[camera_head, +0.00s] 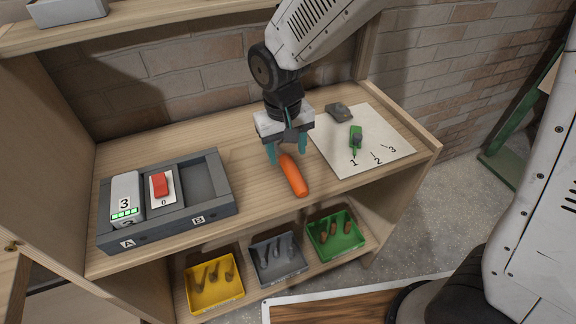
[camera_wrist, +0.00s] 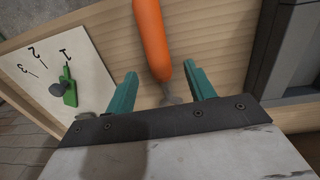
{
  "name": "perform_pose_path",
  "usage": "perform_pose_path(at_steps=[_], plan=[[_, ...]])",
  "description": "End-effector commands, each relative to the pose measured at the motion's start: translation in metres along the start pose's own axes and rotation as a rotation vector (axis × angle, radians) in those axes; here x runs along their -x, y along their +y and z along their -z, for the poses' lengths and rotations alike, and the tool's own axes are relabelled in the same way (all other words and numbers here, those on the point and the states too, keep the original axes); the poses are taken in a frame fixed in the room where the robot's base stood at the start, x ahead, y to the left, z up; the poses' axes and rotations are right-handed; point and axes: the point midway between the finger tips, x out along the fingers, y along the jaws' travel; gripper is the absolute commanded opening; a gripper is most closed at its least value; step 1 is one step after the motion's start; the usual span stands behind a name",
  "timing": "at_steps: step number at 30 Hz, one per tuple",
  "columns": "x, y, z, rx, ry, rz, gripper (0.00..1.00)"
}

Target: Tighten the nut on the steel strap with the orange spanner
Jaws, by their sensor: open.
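An orange spanner (camera_head: 294,176) lies on the wooden bench top; its orange handle (camera_wrist: 152,38) also shows in the wrist view. Its grey metal end (camera_wrist: 169,97) lies between the fingers in that view. My gripper (camera_head: 288,154) is open above the spanner's far end. In the wrist view my gripper's teal fingers (camera_wrist: 161,74) stand on either side of it, with gaps. A green pointer with a grey knob (camera_head: 355,138) sits on a white sheet (camera_head: 388,145) marked 1, 2, 3. I cannot make out a nut or a steel strap for certain.
A small grey block (camera_head: 339,112) sits at the sheet's back edge. A dark tray (camera_head: 215,180) at the left holds a white box (camera_head: 125,190) and a red switch (camera_head: 162,184). Yellow (camera_head: 212,300), grey (camera_head: 280,272) and green bins (camera_head: 337,252) stand on the lower shelf.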

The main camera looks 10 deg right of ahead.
Motion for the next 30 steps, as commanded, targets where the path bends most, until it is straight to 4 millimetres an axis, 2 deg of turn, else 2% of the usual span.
perform_pose_path(at_steps=[3,8,17,21,23,30], plan=[[-0.019,0.001,0.001,0.000,-0.004,-0.001,0.54],[-0.039,0.001,0.002,0.000,-0.002,-0.001,0.54],[-0.043,0.001,0.002,0.000,0.000,0.000,0.54],[-0.043,0.001,0.002,0.000,0.000,0.000,0.15],[-0.043,0.001,0.002,0.000,0.000,0.000,0.00],[-0.043,0.001,0.002,0.000,0.001,0.000,0.00]])
